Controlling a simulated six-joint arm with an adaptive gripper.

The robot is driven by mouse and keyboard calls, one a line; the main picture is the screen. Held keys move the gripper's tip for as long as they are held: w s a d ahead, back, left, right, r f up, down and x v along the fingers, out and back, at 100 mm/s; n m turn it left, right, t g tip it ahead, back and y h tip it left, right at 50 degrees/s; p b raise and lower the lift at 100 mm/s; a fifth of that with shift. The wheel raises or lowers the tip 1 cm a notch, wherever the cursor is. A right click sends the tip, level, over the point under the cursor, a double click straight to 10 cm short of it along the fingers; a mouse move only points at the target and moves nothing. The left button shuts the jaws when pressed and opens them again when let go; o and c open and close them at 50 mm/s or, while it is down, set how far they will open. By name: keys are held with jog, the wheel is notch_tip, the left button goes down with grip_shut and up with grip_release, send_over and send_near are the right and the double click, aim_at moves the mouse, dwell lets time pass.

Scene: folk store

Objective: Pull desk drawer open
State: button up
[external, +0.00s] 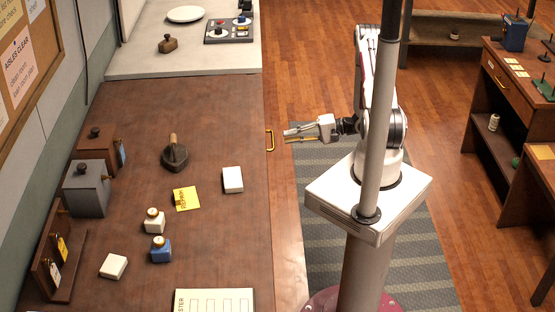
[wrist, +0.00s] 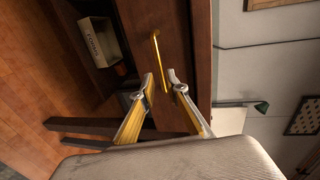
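The desk (external: 215,125) has a brass handle (external: 269,140) on its right edge in the external view. In the wrist view the same handle is a gold bar (wrist: 155,58) on the dark brown drawer front (wrist: 176,45), which looks closed. My gripper (external: 287,135) is just to the right of the handle and points at it. In the wrist view its two fingers (wrist: 161,80) are apart and empty. The handle lies ahead of the fingertips, nearer the left finger. It appears not to be touched by them.
The desktop holds a stamp-like iron (external: 174,154), a yellow note (external: 187,198), white blocks and small jars. In the wrist view a box (wrist: 100,42) sits in an open space beside the drawer. A second desk (external: 508,75) stands far right. Floor around my base is clear.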

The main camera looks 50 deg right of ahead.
aim_at(273, 139)
jog(key=shift+x, duration=3.65)
grip_shut()
jog(key=shift+s+d, duration=0.1)
jog(key=f+v, duration=0.2)
jog(key=v, duration=0.9)
jog(key=f+v, duration=0.3)
jog(key=v, duration=0.9)
jog(key=shift+s+d, duration=0.4)
jog(key=shift+s, duration=0.05)
